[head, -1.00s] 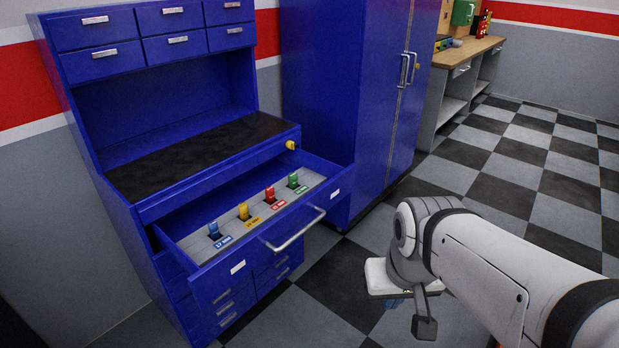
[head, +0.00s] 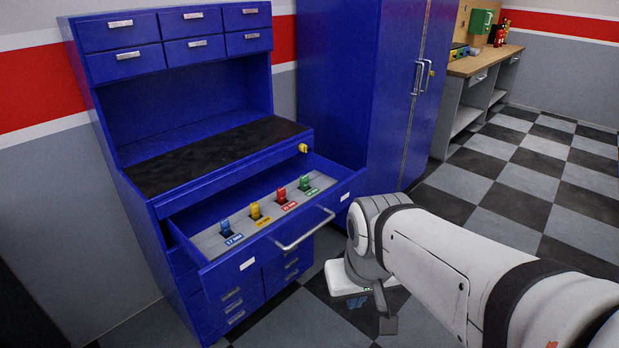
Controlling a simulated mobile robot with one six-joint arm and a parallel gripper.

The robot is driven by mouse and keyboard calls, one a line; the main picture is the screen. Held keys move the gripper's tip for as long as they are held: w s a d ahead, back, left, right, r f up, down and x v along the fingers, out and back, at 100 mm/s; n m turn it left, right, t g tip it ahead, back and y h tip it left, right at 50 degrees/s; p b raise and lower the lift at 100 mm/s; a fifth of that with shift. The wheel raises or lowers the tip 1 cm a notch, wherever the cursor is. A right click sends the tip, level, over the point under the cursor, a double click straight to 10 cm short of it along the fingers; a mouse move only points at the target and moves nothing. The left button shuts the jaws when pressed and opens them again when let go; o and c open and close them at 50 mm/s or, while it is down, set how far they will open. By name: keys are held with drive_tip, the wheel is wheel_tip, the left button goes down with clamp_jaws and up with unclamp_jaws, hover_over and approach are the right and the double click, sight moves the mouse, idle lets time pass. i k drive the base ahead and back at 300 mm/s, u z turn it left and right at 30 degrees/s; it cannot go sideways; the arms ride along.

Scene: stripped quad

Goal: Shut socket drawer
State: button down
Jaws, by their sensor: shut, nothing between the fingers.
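The socket drawer (head: 215,270) is pulled out of the blue workbench cabinet (head: 140,215), below its black worktop. Its grey inlay holds a blue socket (head: 226,227), a yellow socket (head: 256,211), a red socket (head: 281,194) and a green socket (head: 304,182), each standing by a matching label. A silver bar handle (head: 303,231) is on the drawer front. My gripper (head: 354,300) is shut and empty, low in front of the drawer and to the right of the handle, apart from it. My own wrist partly hides its fingers.
A tall blue cupboard (head: 370,90) stands right of the workbench, its doors shut. Small closed drawers (head: 232,305) lie below the open one. A yellow knob (head: 303,148) is at the worktop's right end. Checkered floor (head: 500,190) is clear to the right.

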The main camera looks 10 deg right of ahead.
sight(222, 263)
drive_tip(key=i, duration=0.95)
drive_tip(key=u, duration=0.05)
